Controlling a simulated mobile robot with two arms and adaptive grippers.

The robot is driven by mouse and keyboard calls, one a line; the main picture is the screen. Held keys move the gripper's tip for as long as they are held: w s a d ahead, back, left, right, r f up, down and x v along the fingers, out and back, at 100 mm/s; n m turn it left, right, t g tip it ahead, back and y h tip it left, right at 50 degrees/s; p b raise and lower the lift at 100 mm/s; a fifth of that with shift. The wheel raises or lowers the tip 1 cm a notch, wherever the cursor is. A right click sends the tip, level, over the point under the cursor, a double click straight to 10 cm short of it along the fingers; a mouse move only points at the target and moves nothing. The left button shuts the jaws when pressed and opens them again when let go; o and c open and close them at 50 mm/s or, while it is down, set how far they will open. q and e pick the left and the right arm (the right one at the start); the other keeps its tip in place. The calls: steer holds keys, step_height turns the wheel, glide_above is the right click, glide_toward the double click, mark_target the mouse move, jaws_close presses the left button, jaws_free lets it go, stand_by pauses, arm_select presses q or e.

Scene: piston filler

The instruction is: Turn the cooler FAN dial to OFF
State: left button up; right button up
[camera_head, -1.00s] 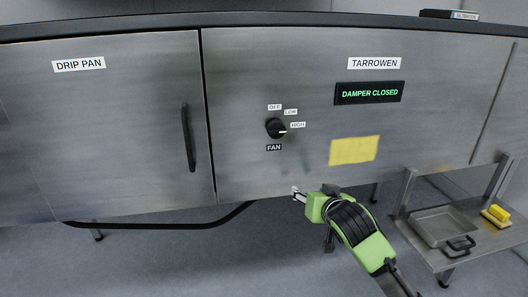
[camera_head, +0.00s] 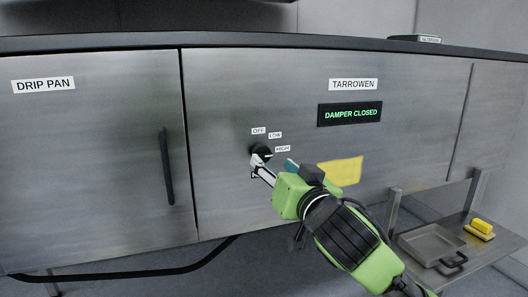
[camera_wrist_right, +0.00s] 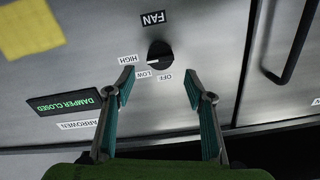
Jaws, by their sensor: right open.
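The black FAN dial (camera_head: 262,149) is on the steel front panel, with OFF, LOW and HIGH labels above and to its right. It also shows in the right wrist view (camera_wrist_right: 160,54), where the picture is upside down and its white mark points toward HIGH. My right gripper (camera_head: 259,167) is in front of the panel and overlaps the dial's lower part in the head view. In the wrist view my right gripper (camera_wrist_right: 159,82) is open, its fingers apart with nothing between them and the dial just beyond the tips. Contact with the dial is not visible. My left gripper is out of view.
A green-lettered DAMPER CLOSED display (camera_head: 350,113) and a yellow note (camera_head: 340,171) are right of the dial. A door handle (camera_head: 167,167) stands to the left. A low shelf at right holds a metal pan (camera_head: 428,243) and a yellow sponge (camera_head: 481,226).

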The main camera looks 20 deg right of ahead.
mark_target(263, 154)
steer(key=w+p, duration=0.1)
steer(key=w, duration=0.6)
steer(key=shift+w+a, duration=0.1)
steer(key=shift+a, duration=0.05)
steer(key=shift+c, duration=0.5)
steer(key=c, duration=1)
